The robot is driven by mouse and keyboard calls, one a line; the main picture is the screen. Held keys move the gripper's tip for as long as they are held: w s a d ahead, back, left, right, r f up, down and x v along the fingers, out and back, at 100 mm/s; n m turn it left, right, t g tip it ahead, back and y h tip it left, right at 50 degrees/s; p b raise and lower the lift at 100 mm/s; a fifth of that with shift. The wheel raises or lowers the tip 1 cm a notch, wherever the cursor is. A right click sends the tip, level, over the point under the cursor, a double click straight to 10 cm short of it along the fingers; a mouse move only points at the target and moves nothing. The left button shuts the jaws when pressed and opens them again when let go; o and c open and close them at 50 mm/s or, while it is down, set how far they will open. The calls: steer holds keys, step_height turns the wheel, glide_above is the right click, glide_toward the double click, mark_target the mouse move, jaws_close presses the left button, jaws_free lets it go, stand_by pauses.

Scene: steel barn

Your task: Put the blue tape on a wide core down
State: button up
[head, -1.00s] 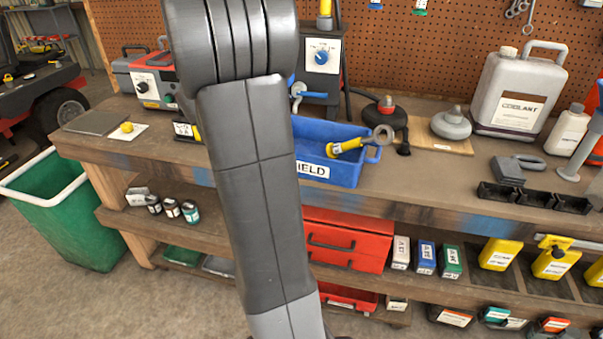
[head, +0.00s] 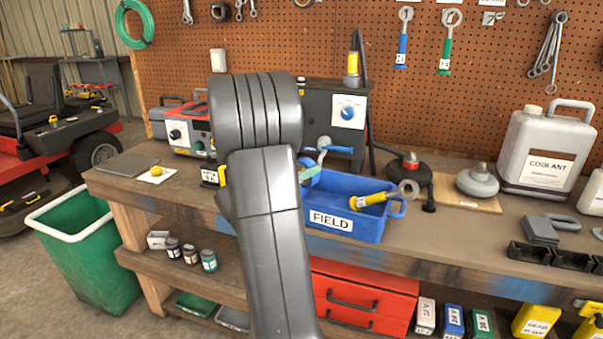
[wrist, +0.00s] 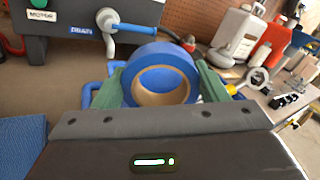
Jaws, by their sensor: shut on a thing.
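The blue tape (wrist: 158,55) is a roll on a wide tan core, in the middle of the wrist view. My gripper (wrist: 160,84) is shut on it, one green finger on each side, with the core's opening facing the wrist camera. In the head view a green fingertip of my gripper (head: 309,173) shows beside my arm, above the left end of the blue FIELD bin (head: 350,228). My arm hides most of the gripper there, and I cannot make out the tape in that view.
The bin holds a yellow-handled tool (head: 375,199). Behind it stands a dark machine (head: 318,100) with a blue-handled drain valve (wrist: 118,27). A grey weight-like thing (head: 477,182) and a coolant jug (head: 545,150) stand to the right. Bare bench top (head: 445,222) lies right of the bin.

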steer(key=shift+f+b, duration=0.5)
steer(key=shift+f, duration=0.05)
steer(key=o, duration=1)
steer(key=shift+r, duration=0.15)
steer(key=shift+r+p, duration=0.25)
steer(key=shift+p, duration=0.1)
steer(key=shift+r+p, duration=0.4)
steer(key=shift+r, duration=0.15)
steer(key=v, duration=1.2)
steer(key=shift+f+b, duration=0.25)
steer(key=shift+b, duration=0.1)
steer(key=shift+d, duration=0.1)
